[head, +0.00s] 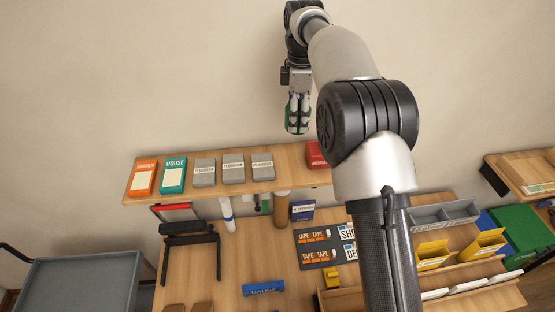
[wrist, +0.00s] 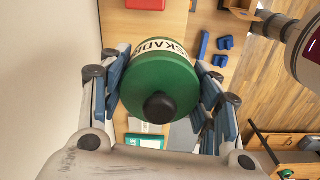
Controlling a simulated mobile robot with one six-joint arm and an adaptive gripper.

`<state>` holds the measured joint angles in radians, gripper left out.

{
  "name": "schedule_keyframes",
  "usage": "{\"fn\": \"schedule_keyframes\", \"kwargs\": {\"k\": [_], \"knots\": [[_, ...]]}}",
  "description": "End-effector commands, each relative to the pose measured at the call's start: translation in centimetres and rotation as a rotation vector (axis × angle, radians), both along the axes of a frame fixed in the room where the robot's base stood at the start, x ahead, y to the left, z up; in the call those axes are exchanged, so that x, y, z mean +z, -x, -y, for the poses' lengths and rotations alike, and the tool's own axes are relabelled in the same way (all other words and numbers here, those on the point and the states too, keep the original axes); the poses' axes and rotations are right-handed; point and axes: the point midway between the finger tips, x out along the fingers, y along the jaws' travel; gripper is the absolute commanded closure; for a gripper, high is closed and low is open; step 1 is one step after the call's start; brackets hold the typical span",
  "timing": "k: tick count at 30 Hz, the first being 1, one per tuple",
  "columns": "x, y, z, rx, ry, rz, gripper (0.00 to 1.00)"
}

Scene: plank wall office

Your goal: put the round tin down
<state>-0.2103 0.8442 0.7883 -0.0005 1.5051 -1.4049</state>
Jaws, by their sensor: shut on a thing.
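The round tin (wrist: 165,80) is green with a white lettered band and a dark round knob on the end facing the wrist camera. My gripper (wrist: 160,85) is shut on it, one finger on each side. In the head view my gripper (head: 297,112) points down with the green tin (head: 297,128) between its fingers, above the back of the wall shelf (head: 290,181). The tin appears raised clear of the shelf. Most of its lower part is hidden in the wrist view.
The shelf holds an orange box (head: 144,178), a teal box (head: 173,175), several grey boxes (head: 233,167) and a red box (head: 316,155). Bare shelf shows between the last grey box and the red one. Below is a workbench (head: 240,270) with tape boxes (head: 317,247) and yellow bins (head: 432,254).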

Motion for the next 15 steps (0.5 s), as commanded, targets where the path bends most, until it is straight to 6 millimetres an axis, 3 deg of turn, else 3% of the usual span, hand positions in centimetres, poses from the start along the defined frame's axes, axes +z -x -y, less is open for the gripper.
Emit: {"fn": "schedule_keyframes", "kwargs": {"k": [9,15], "knots": [[-8.6,0.1,0.0,-0.001,0.001,-0.004,0.77],[-12.6,0.0,0.0,-0.001,0.000,-0.001,0.77]]}}
